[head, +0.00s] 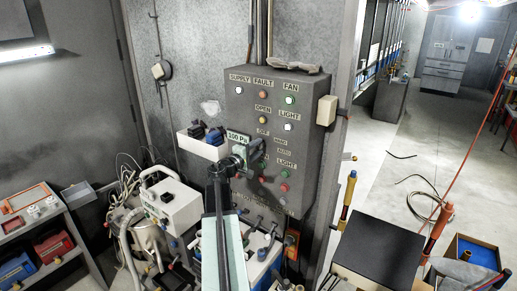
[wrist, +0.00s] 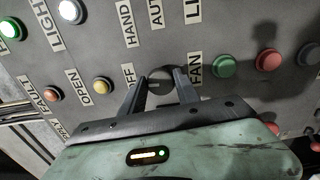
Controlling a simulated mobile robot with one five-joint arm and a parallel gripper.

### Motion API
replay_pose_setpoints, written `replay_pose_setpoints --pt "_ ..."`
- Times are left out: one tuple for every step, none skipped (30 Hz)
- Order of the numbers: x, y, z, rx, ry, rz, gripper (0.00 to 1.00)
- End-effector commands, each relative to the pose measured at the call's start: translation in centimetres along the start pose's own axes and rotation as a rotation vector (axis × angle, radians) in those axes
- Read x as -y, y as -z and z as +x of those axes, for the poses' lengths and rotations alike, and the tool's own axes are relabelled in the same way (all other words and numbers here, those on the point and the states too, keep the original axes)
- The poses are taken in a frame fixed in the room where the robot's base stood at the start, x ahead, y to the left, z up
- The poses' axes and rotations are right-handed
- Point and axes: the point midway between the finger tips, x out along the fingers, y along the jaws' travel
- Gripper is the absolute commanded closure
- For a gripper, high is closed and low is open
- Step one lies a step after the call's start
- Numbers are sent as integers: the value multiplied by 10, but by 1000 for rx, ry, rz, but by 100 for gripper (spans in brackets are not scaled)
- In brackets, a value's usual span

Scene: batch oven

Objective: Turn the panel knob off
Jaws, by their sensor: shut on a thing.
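The panel knob (wrist: 161,76) is a dark round knob on the grey control panel (head: 300,110), by the OFF, HAND and AUTO labels. In the wrist view my gripper (wrist: 161,82) has one finger on each side of the knob and is shut on it. The fingers and gripper body cover part of the knob, so I cannot tell which label it points at. In the head view my gripper (head: 250,158) is up against the lower left of the panel and hides the knob there.
Lit lamps (head: 290,100) and red and green buttons (wrist: 268,60) sit close around the knob. A white tray (head: 200,146) juts out left of the panel. A white machine with hoses (head: 175,205) stands below left. Open floor (head: 390,170) lies to the right.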

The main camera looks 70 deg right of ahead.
Motion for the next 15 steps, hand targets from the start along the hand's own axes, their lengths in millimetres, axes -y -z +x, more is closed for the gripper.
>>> replay_pose_setpoints --pt "2 0 -1 -1 4 -19 100" --pt "2 0 -1 -1 4 -32 100" --pt "2 0 -1 -1 4 -50 100" --pt "2 0 -1 -1 5 -60 100" --pt "2 0 -1 -1 5 -71 100" --pt "2 0 -1 -1 5 -82 100" --pt "2 0 -1 -1 5 -90 100" --pt "2 0 -1 -1 5 -97 100" --pt "2 0 -1 -1 5 -105 100" --pt "2 0 -1 -1 5 -110 100" --pt "2 0 -1 -1 5 -113 100" --pt "2 0 -1 -1 5 -117 100" --pt "2 0 -1 -1 5 -120 100" --pt "2 0 -1 -1 5 -122 100" --pt "2 0 -1 -1 5 -124 100"
